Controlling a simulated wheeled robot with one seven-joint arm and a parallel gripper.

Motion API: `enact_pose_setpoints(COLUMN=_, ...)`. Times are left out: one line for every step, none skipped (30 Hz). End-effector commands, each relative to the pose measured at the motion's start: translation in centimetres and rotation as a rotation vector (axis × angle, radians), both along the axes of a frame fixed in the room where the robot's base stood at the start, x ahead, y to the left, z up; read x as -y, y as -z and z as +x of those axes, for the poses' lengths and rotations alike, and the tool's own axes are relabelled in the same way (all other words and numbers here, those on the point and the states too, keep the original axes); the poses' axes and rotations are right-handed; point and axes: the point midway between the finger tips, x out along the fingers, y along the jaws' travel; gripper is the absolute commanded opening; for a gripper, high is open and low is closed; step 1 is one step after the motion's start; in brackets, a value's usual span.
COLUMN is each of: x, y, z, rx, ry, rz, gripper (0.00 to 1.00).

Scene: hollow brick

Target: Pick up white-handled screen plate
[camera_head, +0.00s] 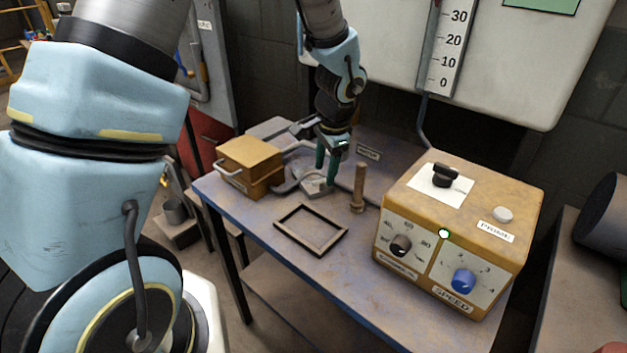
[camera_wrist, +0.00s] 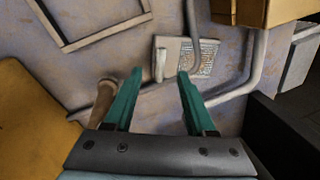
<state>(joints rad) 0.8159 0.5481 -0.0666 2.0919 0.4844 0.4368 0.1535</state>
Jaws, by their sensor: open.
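The screen plate (camera_wrist: 205,56) lies flat on the table in the wrist view. It is a small pale plate with a mesh area and a white handle (camera_wrist: 160,64) at its left end. In the head view the plate (camera_head: 316,189) is partly hidden by my fingers. My gripper (camera_wrist: 158,72) is open, with its two green fingers pointing down at the plate. The handle shows between the fingertips in the wrist view. It also shows in the head view (camera_head: 326,172), over the plate. I cannot tell whether the fingers touch anything.
A yellow box with a handle (camera_head: 250,167) stands left of the plate. A dark rectangular frame (camera_head: 311,231) lies in front, and an upright peg (camera_head: 357,188) stands to the right. A large yellow control box (camera_head: 459,230) fills the table's right side. Pipes run beside the plate.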

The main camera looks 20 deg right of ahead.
Motion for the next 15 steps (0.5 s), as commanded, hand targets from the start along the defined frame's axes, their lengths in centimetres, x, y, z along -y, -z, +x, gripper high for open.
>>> enact_pose_setpoints(x=-0.2, y=0.6, z=-0.1, rx=-0.003, ry=0.001, rz=0.004, gripper=0.56)
enact_pose_setpoints(x=-0.2, y=1.0, z=-0.1, rx=-0.005, ry=0.002, rz=0.005, gripper=0.56)
enact_pose_setpoints(x=-0.3, y=1.5, z=0.0, rx=-0.004, ry=0.001, rz=0.005, gripper=0.56)
enact_pose_setpoints(x=-0.4, y=2.0, z=0.0, rx=-0.004, ry=0.001, rz=0.005, gripper=0.56)
enact_pose_setpoints(x=-0.4, y=2.4, z=0.0, rx=-0.003, ry=0.001, rz=0.004, gripper=0.56)
enact_pose_setpoints(x=-0.4, y=3.0, z=0.2, rx=-0.003, ry=0.001, rz=0.004, gripper=0.56)
enact_pose_setpoints(x=-0.3, y=3.3, z=0.3, rx=-0.002, ry=0.000, rz=0.003, gripper=0.56)
enact_pose_setpoints(x=-0.4, y=3.6, z=0.3, rx=-0.002, ry=0.000, rz=0.003, gripper=0.56)
enact_pose_setpoints(x=-0.4, y=4.0, z=0.4, rx=-0.002, ry=0.000, rz=0.003, gripper=0.56)
enact_pose_setpoints(x=-0.4, y=4.1, z=0.5, rx=-0.001, ry=0.000, rz=0.002, gripper=0.56)
enact_pose_setpoints(x=-0.4, y=4.3, z=0.5, rx=-0.001, ry=0.000, rz=0.001, gripper=0.56)
enact_pose_setpoints(x=-0.3, y=4.4, z=0.5, rx=-0.001, ry=0.000, rz=0.000, gripper=0.56)
enact_pose_setpoints(x=-0.3, y=4.4, z=0.6, rx=0.000, ry=0.000, rz=0.000, gripper=0.56)
enact_pose_setpoints(x=-0.3, y=4.4, z=0.6, rx=0.000, ry=0.000, rz=0.000, gripper=0.56)
enact_pose_setpoints(x=-0.3, y=4.4, z=0.6, rx=0.000, ry=0.000, rz=-0.001, gripper=0.56)
